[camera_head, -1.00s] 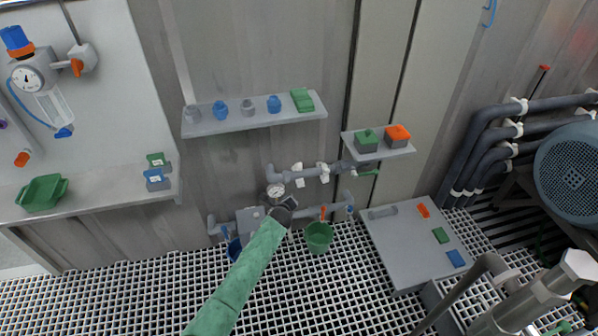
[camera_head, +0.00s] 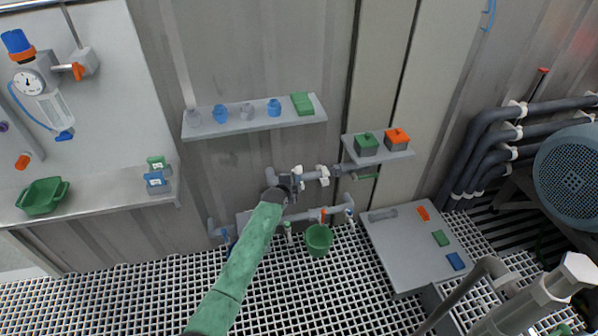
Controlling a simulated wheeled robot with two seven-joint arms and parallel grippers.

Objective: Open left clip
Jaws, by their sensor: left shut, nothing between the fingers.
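Two white clips sit on the upper grey pipe (camera_head: 345,174) on the back wall: the left clip (camera_head: 298,172) and the right clip (camera_head: 323,171). They are too small here to tell whether either is open. My left gripper (camera_head: 289,188) is at the end of the green-sleeved arm, just below and slightly left of the left clip. It is shut and empty. It covers part of the pipework, including the pressure gauge's place, and I cannot tell whether it touches the clip. My right gripper is not in view.
A green bucket (camera_head: 318,239) stands on the floor grating below the lower pipe (camera_head: 330,211). A shelf (camera_head: 256,121) with small jars is above, and a smaller shelf (camera_head: 378,158) with two boxes is at right. A grey platform (camera_head: 410,248) lies lower right.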

